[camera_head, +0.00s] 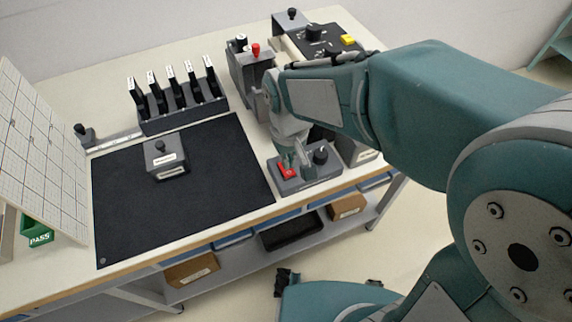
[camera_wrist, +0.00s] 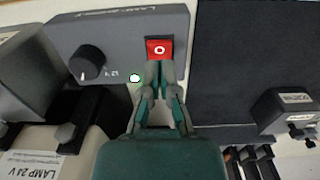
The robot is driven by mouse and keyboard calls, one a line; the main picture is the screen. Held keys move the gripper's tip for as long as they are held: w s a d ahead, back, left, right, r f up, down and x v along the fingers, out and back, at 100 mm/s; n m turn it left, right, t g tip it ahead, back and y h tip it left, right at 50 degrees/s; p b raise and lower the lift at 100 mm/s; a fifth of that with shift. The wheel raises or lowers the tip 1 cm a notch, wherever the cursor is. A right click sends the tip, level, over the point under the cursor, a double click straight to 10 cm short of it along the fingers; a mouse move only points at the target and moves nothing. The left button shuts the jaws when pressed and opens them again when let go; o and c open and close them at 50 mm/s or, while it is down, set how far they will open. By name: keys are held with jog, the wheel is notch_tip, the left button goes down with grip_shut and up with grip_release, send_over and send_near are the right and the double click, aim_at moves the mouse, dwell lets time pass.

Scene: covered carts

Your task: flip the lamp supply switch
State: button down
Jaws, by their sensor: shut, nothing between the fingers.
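The lamp supply box (camera_head: 306,175) is a grey box near the front edge of the table, right of the black mat. It bears a red rocker switch (camera_head: 287,171) and a black knob (camera_head: 320,155). In the wrist view the red switch (camera_wrist: 159,49) shows a white O mark, and the knob (camera_wrist: 86,62) is to its left beside "12 V" lettering. My gripper (camera_wrist: 160,68) is shut and empty, its fingertips at the lower edge of the switch; I cannot tell whether they touch it. In the head view my gripper (camera_head: 286,158) comes down over the switch from behind.
A black mat (camera_head: 110,215) carries a small grey box with a knob (camera_head: 166,158). A rack (camera_head: 180,118) with several black-handled pieces stands behind it. A device with a red-topped lever (camera_head: 255,52) stands at the back. A white grid panel (camera_head: 40,140) leans at left.

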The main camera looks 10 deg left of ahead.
aim_at(290, 172)
jog(key=shift+f, duration=1.35)
dwell(0.7)
jog(key=shift+r, duration=3.55)
jog(key=shift+d, duration=0.15)
jog(key=s+d+r+m+t, duration=0.2)
jog(key=s+d+r+m, duration=0.1)
jog(key=d, duration=0.7)
jog(key=s+d+r+m+t, duration=0.3)
jog(key=s+d+r, duration=0.1)
jog(key=d, duration=0.6)
jog(key=shift+s+t, duration=0.3)
jog(key=shift+s, duration=0.4)
